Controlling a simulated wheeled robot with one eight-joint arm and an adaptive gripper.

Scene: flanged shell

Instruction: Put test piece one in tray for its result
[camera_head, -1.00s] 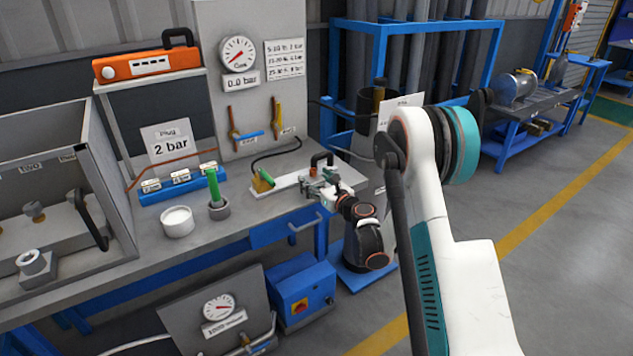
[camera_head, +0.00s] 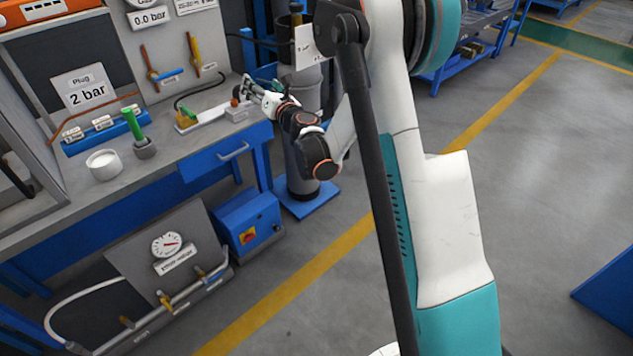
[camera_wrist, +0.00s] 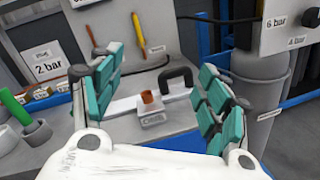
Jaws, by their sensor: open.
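My gripper (camera_head: 262,92) is beyond the right end of the blue-fronted bench. In the wrist view its teal-padded fingers (camera_wrist: 160,98) are spread wide with nothing between the pads. Between them, farther off, a small copper-coloured piece (camera_wrist: 147,97) sits on a pale block (camera_wrist: 152,115) at the end of a white fixture (camera_head: 207,119) with a black handle (camera_wrist: 178,78). No label readable here marks test piece one, and I cannot tell whether the copper piece is it. No result tray can be made out.
A green rod (camera_head: 131,122) stands in a grey cup (camera_head: 145,150) beside a white round pot (camera_head: 104,164). Behind them are a blue labelled rack (camera_head: 100,135) and a "2 bar" card (camera_head: 87,92). A grey cylinder (camera_wrist: 258,95) stands right of the bench.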

